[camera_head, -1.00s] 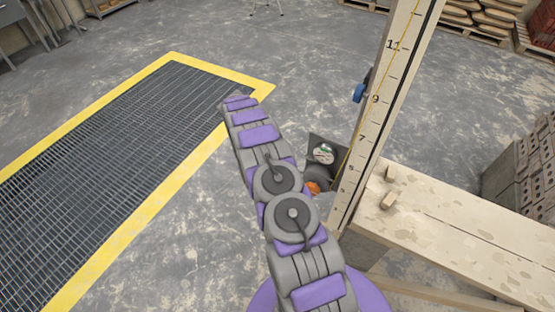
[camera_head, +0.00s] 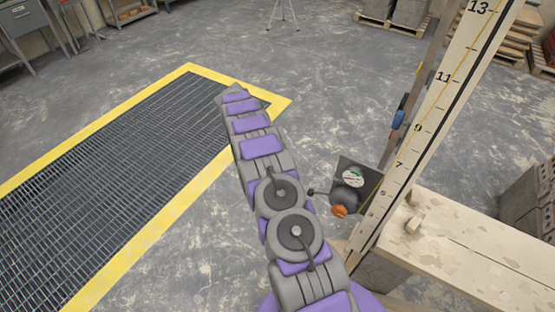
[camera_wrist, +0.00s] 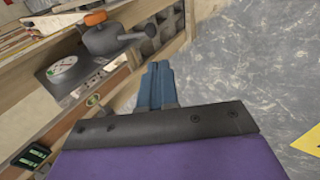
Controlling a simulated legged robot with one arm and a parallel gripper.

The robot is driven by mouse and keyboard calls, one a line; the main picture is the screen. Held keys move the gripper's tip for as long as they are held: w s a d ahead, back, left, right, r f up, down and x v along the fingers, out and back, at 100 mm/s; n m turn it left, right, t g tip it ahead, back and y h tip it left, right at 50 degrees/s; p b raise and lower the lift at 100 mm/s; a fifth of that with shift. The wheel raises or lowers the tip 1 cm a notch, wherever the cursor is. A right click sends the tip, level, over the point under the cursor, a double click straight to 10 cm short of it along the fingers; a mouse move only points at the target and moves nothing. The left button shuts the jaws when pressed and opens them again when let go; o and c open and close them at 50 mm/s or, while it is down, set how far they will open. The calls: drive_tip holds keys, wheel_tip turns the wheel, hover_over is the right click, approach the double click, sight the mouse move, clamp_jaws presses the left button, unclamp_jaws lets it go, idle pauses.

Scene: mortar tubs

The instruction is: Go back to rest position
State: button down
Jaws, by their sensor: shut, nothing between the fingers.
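My arm stretches forward in the head view, over the floor and toward the yellow-edged grate; its gripper is hard to make out there. In the wrist view my gripper (camera_wrist: 158,85) shows as two blue-grey fingers pressed together, with nothing between them. The fingers point over bare concrete floor beside a wooden structure. A dark device with a round gauge, an orange cap and a lever (camera_wrist: 112,42) sits to the left of the fingers, apart from them. It also shows in the head view (camera_head: 346,196), right of my arm.
A tall numbered wooden board (camera_head: 432,125) and a plank bench (camera_head: 470,245) stand at the right. A floor grate (camera_head: 120,170) with a yellow border lies at the left. A tripod (camera_head: 283,12) and pallets are at the back. The floor between is clear.

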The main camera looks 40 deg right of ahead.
drive_tip(key=s+a+r+n+t+y, duration=0.1)
drive_tip(key=s+a+r+n, duration=0.1)
drive_tip(key=s+a+r, duration=0.4)
drive_tip(key=s+a+r+n+t, duration=0.1)
drive_tip(key=s+a+r+n, duration=0.2)
drive_tip(key=r, duration=0.6)
drive_tip(key=s+a+r+n+y, duration=0.1)
drive_tip(key=s+a+r+n, duration=0.15)
drive_tip(key=a+r, duration=0.4)
drive_tip(key=s+a+r+n, duration=0.1)
drive_tip(key=s+a, duration=0.2)
drive_tip(key=s, duration=0.6)
drive_tip(key=s+a+r+n+t+y, duration=0.1)
drive_tip(key=s+a, duration=0.3)
drive_tip(key=s, duration=0.6)
drive_tip(key=s+a+r+n+t+y, duration=0.1)
drive_tip(key=s+a+n, duration=0.2)
drive_tip(key=s, duration=0.6)
drive_tip(key=shift+s+a+r, duration=0.3)
drive_tip(key=shift+a+r, duration=0.05)
drive_tip(key=shift+a, duration=0.4)
